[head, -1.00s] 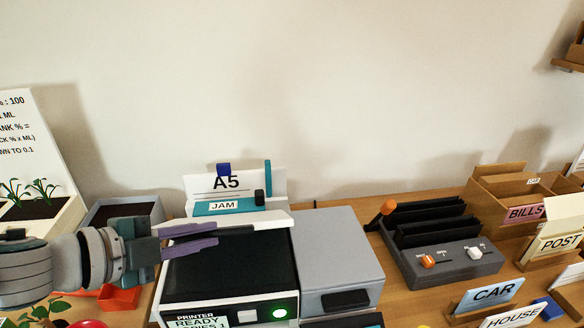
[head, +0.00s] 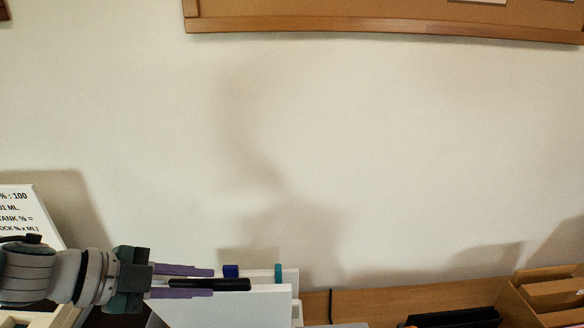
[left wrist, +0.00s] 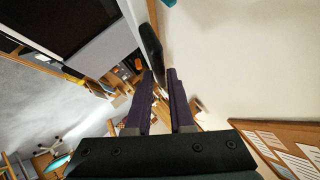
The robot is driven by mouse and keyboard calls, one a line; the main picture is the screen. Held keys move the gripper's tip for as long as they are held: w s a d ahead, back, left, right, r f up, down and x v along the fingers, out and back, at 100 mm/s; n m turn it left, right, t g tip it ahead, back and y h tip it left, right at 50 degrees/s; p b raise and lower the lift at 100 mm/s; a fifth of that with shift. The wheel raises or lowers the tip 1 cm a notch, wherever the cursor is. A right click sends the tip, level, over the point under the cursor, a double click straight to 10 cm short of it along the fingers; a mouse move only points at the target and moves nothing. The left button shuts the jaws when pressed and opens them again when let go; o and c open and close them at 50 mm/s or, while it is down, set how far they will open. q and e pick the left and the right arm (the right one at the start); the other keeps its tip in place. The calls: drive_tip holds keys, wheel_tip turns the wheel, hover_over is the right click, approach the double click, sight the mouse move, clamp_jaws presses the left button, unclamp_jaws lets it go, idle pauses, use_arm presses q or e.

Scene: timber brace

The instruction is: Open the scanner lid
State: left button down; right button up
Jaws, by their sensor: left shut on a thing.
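My left gripper (head: 212,277) is at the lower left of the head view, shut on a black handle bar (head: 222,284). The handle is along the top edge of a white panel, which looks like the scanner lid (head: 225,307) standing raised. The picture's bottom edge cuts off the lid's lower part and the printer body. In the left wrist view the dark handle (left wrist: 151,45) reaches between the two purple fingers (left wrist: 160,80), beside the white panel edge. My right gripper is not in view.
A blue clip (head: 230,271) and a teal piece (head: 278,273) show just behind the lid. A white sign board (head: 22,215) stands at left. Brown sorter boxes (head: 550,290) stand at right. A framed board (head: 380,25) hangs on the wall. The wall space above the lid is clear.

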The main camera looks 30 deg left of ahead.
use_arm(q)
drive_tip(key=shift+w+a, duration=0.35)
drive_tip(key=shift+a, duration=0.05)
drive_tip(key=c, duration=1.2)
unclamp_jaws()
drive_tip(key=shift+w, duration=0.1)
drive_tip(key=o, duration=0.3)
drive_tip(key=shift+w+r, duration=0.15)
drive_tip(key=shift+w, duration=0.05)
drive_tip(key=shift+s+a+r, duration=0.15)
drive_tip(key=shift+s+r, duration=0.15)
drive_tip(key=shift+s, duration=0.15)
drive_tip(key=p+v, duration=0.1)
drive_tip(key=v, duration=0.7)
drive_tip(key=shift+s+r+p, duration=0.2)
drive_tip(key=shift+s+p, duration=0.2)
